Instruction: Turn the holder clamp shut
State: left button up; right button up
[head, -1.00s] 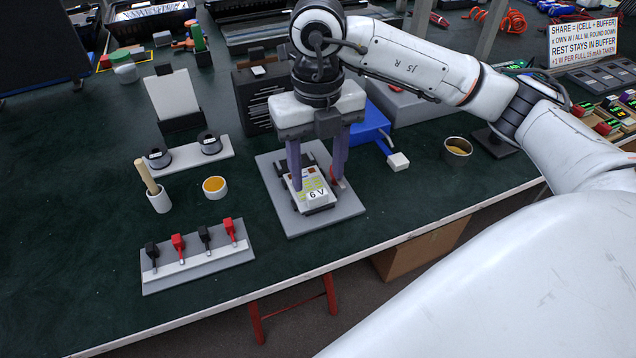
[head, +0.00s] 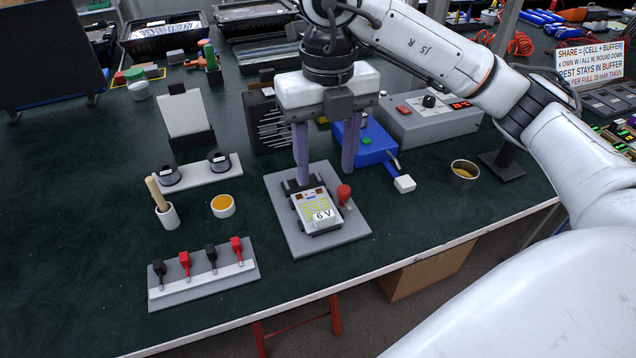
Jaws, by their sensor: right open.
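The holder is a grey base plate (head: 283,217) with a dark cradle. A pale block marked "6 V" (head: 318,214) sits in the cradle. The clamp with its red knob (head: 344,194) stands upright on the plate, just right of the block. My right gripper (head: 326,177) points down above the back of the holder. Its two purple fingers are apart with nothing between them, and the red knob is in plain sight below the right finger. My left gripper is not in view.
A rack with red and black clips (head: 205,280) is front left. A yellow-filled cup (head: 222,206) and a cup with a wooden stick (head: 167,214) stand left of the holder. A blue device (head: 372,152) and a grey instrument (head: 420,125) are behind. The table's front edge is close.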

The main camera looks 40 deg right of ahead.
aim_at(346, 197)
jog(key=z, duration=1.2)
